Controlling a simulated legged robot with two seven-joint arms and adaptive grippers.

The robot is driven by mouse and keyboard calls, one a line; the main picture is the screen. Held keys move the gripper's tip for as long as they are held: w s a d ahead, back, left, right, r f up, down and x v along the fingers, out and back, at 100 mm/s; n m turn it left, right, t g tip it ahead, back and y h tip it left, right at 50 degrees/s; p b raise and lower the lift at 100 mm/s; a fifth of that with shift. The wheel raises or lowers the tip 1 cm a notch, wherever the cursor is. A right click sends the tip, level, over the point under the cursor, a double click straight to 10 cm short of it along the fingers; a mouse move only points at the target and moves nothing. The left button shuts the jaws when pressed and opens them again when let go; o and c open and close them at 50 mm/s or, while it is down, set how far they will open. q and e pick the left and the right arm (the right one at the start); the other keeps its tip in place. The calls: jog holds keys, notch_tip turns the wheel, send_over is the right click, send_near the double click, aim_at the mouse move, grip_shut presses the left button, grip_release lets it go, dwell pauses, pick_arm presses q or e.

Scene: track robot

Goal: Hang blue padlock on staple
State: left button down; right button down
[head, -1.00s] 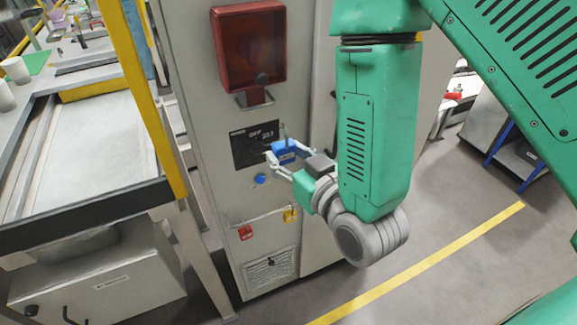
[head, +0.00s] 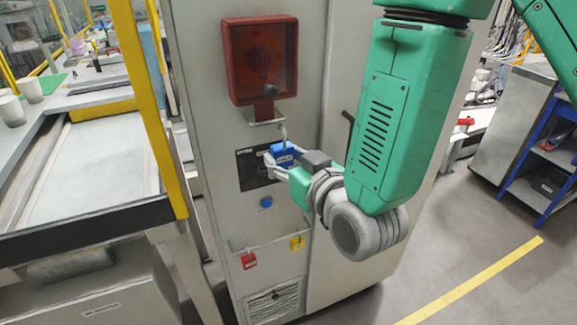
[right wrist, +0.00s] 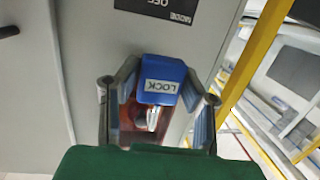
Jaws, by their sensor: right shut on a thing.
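The blue padlock (head: 286,156) is held in my right gripper (head: 281,165), in front of the grey cabinet. Its metal shackle points up. In the right wrist view the padlock (right wrist: 162,72), labelled LOCK, sits between the two fingers of the right gripper (right wrist: 158,95). The shackle there lies before a reddish area. The metal staple (head: 266,121) is on the cabinet just under the red box (head: 261,60). The shackle top is a little below and right of the staple in the head view, seemingly apart from it; depth is unclear. My left gripper is out of view.
A dark label plate (head: 252,178) and a blue button (head: 266,202) are on the cabinet below. A red tag (head: 249,261) and a yellow tag (head: 297,243) hang lower down. A yellow post (head: 150,120) and workbench (head: 90,165) stand at left.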

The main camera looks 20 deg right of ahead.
jog(key=shift+d+r+p+x, duration=0.1)
jog(key=shift+d+r+x, duration=0.05)
jog(key=shift+x, duration=1.05)
jog(key=shift+d+r+p+x, duration=0.1)
jog(key=shift+d+r+x, duration=0.1)
jog(key=shift+x, duration=1)
jog(key=shift+d+r+p+x, duration=0.1)
jog(key=shift+r+x, duration=0.05)
jog(key=shift+x, duration=1.1)
jog(key=shift+w+f+b, duration=0.2)
jog(key=shift+f+b, duration=0.45)
jog(key=shift+f, duration=0.15)
jog(key=c, duration=1)
grip_release()
jog(key=shift+o, duration=0.2)
jog(key=shift+s, duration=0.1)
